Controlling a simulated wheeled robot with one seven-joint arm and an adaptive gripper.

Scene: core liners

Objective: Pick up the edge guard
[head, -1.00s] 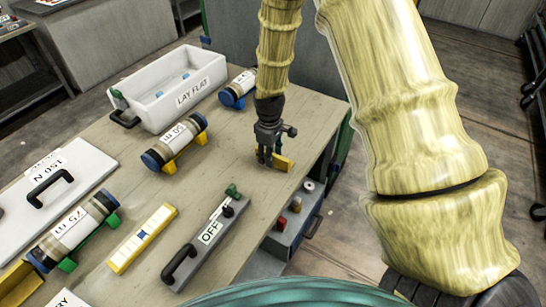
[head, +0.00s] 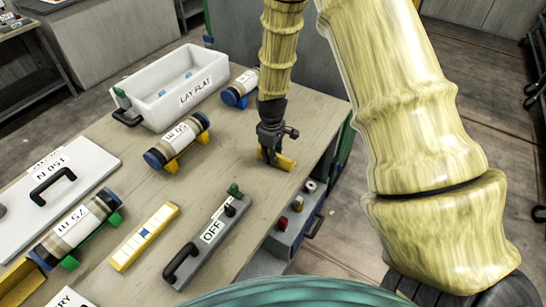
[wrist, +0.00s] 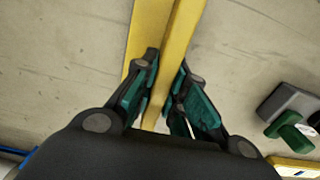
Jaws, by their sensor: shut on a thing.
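The edge guard is a yellow angle-shaped strip (head: 287,162) at the right side of the wooden table in the head view. In the wrist view, the edge guard (wrist: 182,35) runs from the top edge down between my fingers, with one flange upright and the other flat at its left. My gripper (head: 268,155) points down over it, and in the wrist view my gripper (wrist: 166,70) is shut on the upright flange. The fingers hide part of the guard. It looks to be at table level; I cannot tell whether it still touches the table.
A grey panel marked OFF (head: 211,232) with a green knob lies in front of the gripper. A yellow level-like bar (head: 145,237), labelled cylinders (head: 180,140) and a white LAY FLAT tray (head: 165,110) are to the left. The table's right edge is close to the gripper.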

